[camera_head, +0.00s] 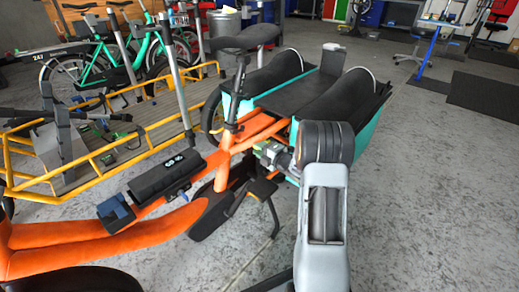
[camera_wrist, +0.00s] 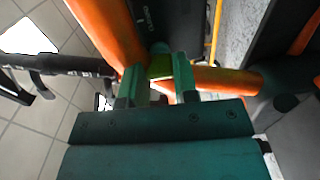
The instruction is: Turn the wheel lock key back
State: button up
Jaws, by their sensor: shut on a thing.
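My gripper (camera_head: 268,153) reaches in from the right to the orange bike frame (camera_head: 222,172), just below the saddle and beside the turquoise cargo box. In the wrist view, the two green fingers of my gripper (camera_wrist: 160,75) are shut on a small yellow-green piece (camera_wrist: 160,67), which I take for the wheel lock key. It sits close against the orange tubes (camera_wrist: 112,30). The fingers cover most of it, so its turn angle cannot be told. The lock body is not clearly visible in either view.
The turquoise cargo box (camera_head: 283,131) with black covers stands right behind my gripper. A black saddle (camera_head: 246,36) rises above the frame. A black battery (camera_head: 164,174) lies along the tube. A yellow cargo bike frame (camera_head: 100,178) stands left.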

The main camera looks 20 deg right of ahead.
dwell(0.5)
jog(key=o, duration=0.9)
jog(key=p+v, duration=0.4)
jog(key=v, duration=0.9)
jog(key=shift+s+d, duration=0.25)
jog(key=shift+s, duration=0.1)
jog(key=w+a+r+m+g+h+p, duration=0.2)
jog(key=r+m+h+p, duration=0.3)
jog(key=r+p, duration=0.7)
jog(key=w+a+r+m+g+h+p, duration=0.15)
jog(key=r+m+h+p, duration=0.4)
jog(key=r, duration=1.05)
jog(key=s+a+r+m+g+y+p, duration=0.1)
jog(key=s+a+r+m+g+p, duration=0.2)
jog(key=s+a+r+m+p, duration=0.1)
jog(key=s+a+r+m+g+y+p, duration=0.1)
jog(key=s+a+r+m+g+p, duration=0.2)
jog(key=s+a+r+p, duration=0.3)
jog(key=s+a+r+m+g+y+p, duration=0.1)
jog(key=s+a+r+m+g+p, duration=0.2)
jog(key=s+r+p, duration=0.7)
jog(key=shift+a+r+m+p, duration=0.55)
jog(key=shift+a+r+m, duration=0.35)
jog(key=shift+m, duration=0.15)
